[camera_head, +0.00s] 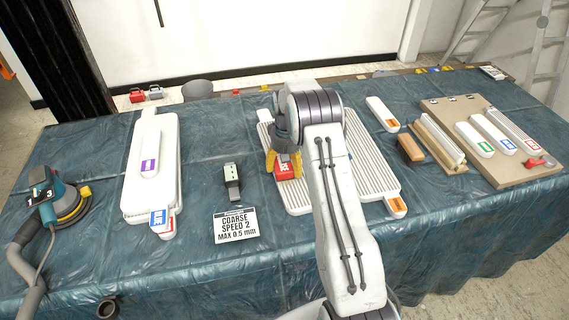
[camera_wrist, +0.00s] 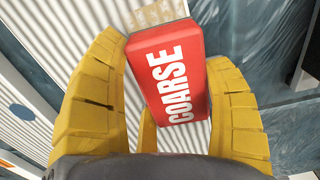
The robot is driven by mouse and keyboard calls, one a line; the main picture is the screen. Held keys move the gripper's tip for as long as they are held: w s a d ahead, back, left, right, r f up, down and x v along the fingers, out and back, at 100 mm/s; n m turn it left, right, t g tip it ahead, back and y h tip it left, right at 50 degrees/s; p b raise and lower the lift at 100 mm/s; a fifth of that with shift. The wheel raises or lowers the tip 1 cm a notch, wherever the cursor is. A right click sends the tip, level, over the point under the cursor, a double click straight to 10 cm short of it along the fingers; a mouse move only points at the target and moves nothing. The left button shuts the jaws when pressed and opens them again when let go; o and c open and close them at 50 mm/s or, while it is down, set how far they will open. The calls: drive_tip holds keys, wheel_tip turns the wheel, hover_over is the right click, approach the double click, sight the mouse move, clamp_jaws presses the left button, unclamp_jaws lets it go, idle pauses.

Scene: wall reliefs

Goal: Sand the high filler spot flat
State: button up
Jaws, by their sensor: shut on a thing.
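My gripper (camera_head: 284,162), with yellow fingers, is shut on a red block marked COARSE (camera_head: 284,170). The red block (camera_wrist: 168,78) lies between the fingers in the wrist view, with a tan strip at its far end. It is over a white ribbed panel (camera_head: 371,170) lying on the table, near the panel's left part. I cannot tell whether the block touches the panel. My arm covers the middle of the panel. A sign (camera_head: 236,225) reads COARSE, SPEED 2, MAX 0.5 mm.
A blue power sander (camera_head: 60,203) with a hose stands at the left. White panels (camera_head: 135,190) are stacked to its right. A small dark-and-grey device (camera_head: 231,180) lies behind the sign. A brown board (camera_head: 505,170) with labelled white pieces lies at the right, beside a brown block (camera_head: 410,148).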

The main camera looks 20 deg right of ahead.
drive_tip(key=shift+s+a+f+b, duration=0.15)
drive_tip(key=shift+s+b, duration=0.15)
drive_tip(key=shift+s, duration=0.7)
drive_tip(key=shift+w+d+r+p, duration=0.15)
drive_tip(key=shift+w+p, duration=0.5)
drive_tip(key=shift+w, duration=0.45)
drive_tip(key=shift+w+d+r+p, duration=0.15)
drive_tip(key=shift+w+p, duration=0.45)
drive_tip(key=shift+w, duration=0.5)
drive_tip(key=shift+w+d+f+p, duration=0.15)
drive_tip(key=shift+w+p, duration=0.15)
drive_tip(key=shift+w, duration=0.35)
drive_tip(key=shift+w+d+f+p, duration=0.15)
drive_tip(key=shift+w+p, duration=0.1)
drive_tip(key=shift+w, duration=0.35)
drive_tip(key=shift+a, duration=0.1)
drive_tip(key=shift+s+a+b, duration=0.15)
drive_tip(key=shift+s+b, duration=0.35)
drive_tip(key=shift+s, duration=0.3)
drive_tip(key=shift+s+a+b, duration=0.1)
drive_tip(key=shift+s+b, duration=0.35)
drive_tip(key=shift+s, duration=0.35)
drive_tip(key=shift+s+a+r+b, duration=0.15)
drive_tip(key=shift+s+b, duration=0.4)
drive_tip(key=shift+s, duration=0.35)
drive_tip(key=shift+s+a+r+b, duration=0.1)
drive_tip(key=shift+s+b, duration=0.4)
drive_tip(key=shift+s, duration=0.4)
drive_tip(key=shift+r, duration=0.1)
